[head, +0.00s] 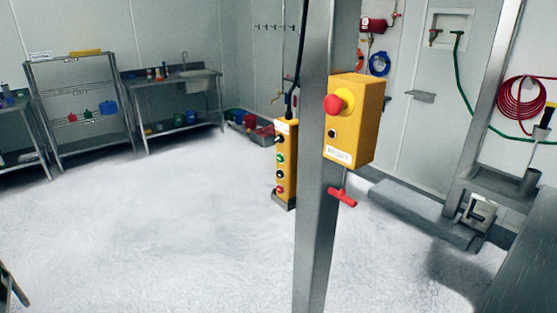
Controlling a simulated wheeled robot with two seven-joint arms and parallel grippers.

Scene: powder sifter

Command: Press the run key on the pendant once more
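The pendant (287,165) is a tall yellow box below a black cable, just left of a steel post in the head view. Its front has a dark control at the top, a green key (281,158), a dark key (280,174) and a red key (280,190). I cannot read the labels, so which one is the run key is not certain; the green one stands out. The post is close to its right side. Nothing touches the keys. I cannot make out either of my grippers in this view.
The steel post (318,220) carries a yellow box (362,115) with a red mushroom button (338,103). A red T-handle (342,196) sticks out below it. Steel framework stands at the right. The white floor (160,230) is open at the left, with shelving (75,100) behind.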

